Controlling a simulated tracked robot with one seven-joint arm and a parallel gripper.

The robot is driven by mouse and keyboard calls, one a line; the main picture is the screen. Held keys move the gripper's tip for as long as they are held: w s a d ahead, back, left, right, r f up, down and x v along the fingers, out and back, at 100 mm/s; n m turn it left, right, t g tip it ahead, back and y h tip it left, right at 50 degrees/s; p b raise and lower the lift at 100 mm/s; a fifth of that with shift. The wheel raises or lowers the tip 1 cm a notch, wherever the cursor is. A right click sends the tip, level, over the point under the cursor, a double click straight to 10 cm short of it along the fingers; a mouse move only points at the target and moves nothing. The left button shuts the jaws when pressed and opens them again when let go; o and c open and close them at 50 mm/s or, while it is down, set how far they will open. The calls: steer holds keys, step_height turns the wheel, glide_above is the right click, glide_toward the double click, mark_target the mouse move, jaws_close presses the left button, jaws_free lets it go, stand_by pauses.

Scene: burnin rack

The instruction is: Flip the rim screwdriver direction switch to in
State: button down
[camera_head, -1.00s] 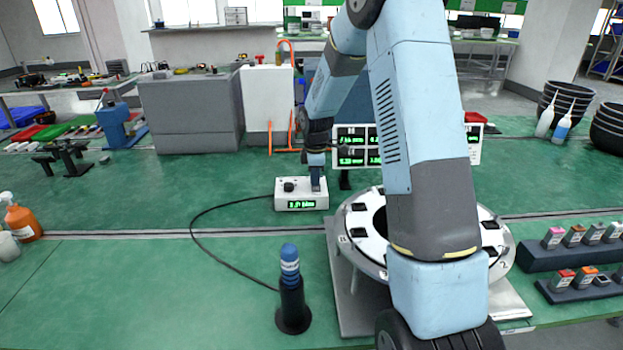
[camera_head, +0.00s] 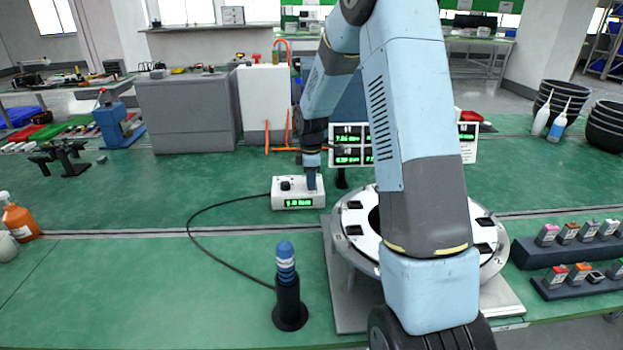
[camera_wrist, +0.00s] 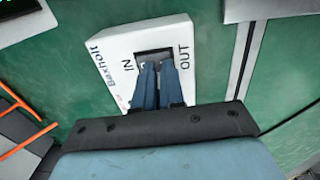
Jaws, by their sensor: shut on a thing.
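The white screwdriver control box (camera_head: 297,204) stands on the green bench, with a knob and a lit green display. In the wrist view its top (camera_wrist: 112,50) carries "IN" on the left and "OUT" on the right of a dark switch recess (camera_wrist: 150,53). My gripper (camera_wrist: 157,66) points down at this recess, its blue fingers close together and shut on the direction switch. The fingers hide the switch, so I cannot tell its position. In the head view my gripper (camera_head: 312,184) is over the box's right part. The blue-topped screwdriver (camera_head: 286,262) stands upright in a black holder.
A black cable (camera_head: 192,222) loops from the box toward the screwdriver holder. A round white fixture (camera_head: 353,232) stands to the right, partly behind my arm. A display panel (camera_head: 347,145) stands behind the box.

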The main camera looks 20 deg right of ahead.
steer(key=shift+s+f, duration=0.2)
step_height(320, 180, up, 14)
steer(key=shift+s+a+r, duration=0.15)
steer(key=shift+s, duration=0.15)
stand_by(0.5)
steer(key=shift+w+d+r+t, duration=0.1)
steer(key=shift+w+d+t, duration=0.1)
steer(key=shift+w+t, duration=0.15)
steer(key=f, duration=0.4)
steer(key=w+f, duration=0.1)
steer(key=f, duration=0.9)
steer(key=shift+w+d, duration=0.15)
steer(key=shift+w, duration=0.15)
steer(key=shift+d, duration=0.1)
